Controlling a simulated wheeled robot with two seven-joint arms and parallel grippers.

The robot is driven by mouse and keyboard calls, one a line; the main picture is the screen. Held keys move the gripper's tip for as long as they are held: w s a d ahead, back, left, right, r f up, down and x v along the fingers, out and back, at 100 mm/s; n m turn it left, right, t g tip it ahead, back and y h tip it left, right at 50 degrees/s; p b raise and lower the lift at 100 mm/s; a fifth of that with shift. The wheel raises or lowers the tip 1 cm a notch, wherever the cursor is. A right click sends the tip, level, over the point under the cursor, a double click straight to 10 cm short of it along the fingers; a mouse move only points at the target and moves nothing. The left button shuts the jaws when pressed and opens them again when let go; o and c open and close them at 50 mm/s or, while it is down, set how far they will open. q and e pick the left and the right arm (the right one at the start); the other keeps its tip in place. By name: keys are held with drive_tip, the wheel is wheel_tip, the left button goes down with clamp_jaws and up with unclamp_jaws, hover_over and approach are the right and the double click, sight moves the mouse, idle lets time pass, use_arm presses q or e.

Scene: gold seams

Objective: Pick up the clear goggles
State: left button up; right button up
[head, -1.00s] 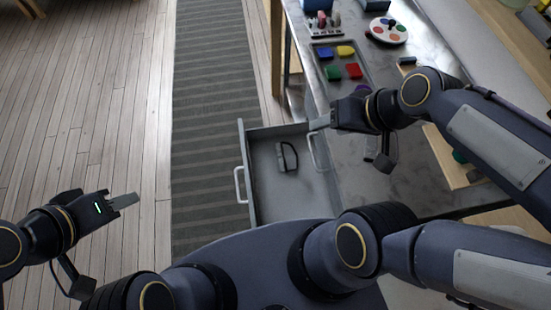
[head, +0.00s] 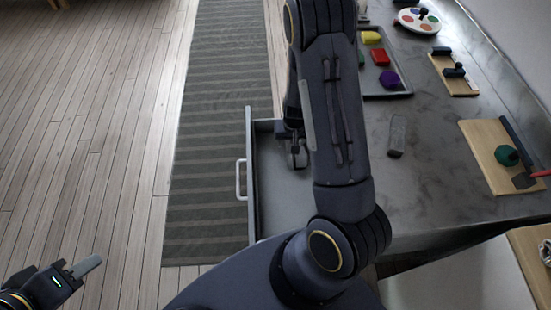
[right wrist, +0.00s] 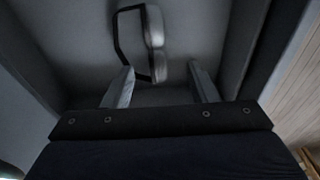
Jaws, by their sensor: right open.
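The clear goggles (right wrist: 154,32), with pale lenses and a dark strap, lie on the floor of an open grey drawer (head: 276,205). In the right wrist view they are just beyond my right gripper's fingertips (right wrist: 160,76), and the strap's lower end reaches between them. My right gripper (head: 297,158) points down into the drawer. Its fingers are apart, with nothing held. In the head view my right arm and gripper largely hide the goggles. My left gripper (head: 86,268) is over the wooden floor at lower left; its finger gap is not clear.
The drawer's walls stand close around my right gripper; its white handle (head: 241,180) is on the left side. The grey worktop (head: 420,190) to the right holds a tray of coloured blocks (head: 400,94), a palette (head: 419,20) and wooden boards (head: 487,150).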

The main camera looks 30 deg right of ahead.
wheel_tip(320, 180, down, 2)
drive_tip(key=shift+w+d+f, duration=0.1)
drive_tip(key=shift+w+f, duration=0.05)
drive_tip(key=f, duration=0.2)
drive_tip(key=w+f+b, duration=0.1)
drive_tip(key=f, duration=0.1)
drive_tip(key=d+f, duration=0.1)
drive_tip(key=f, duration=0.1)
drive_tip(key=shift+w+f, duration=0.25)
drive_tip(key=shift+f, duration=0.1)
drive_tip(key=shift+c, duration=0.3)
drive_tip(key=c, duration=1)
drive_tip(key=shift+r, duration=0.2)
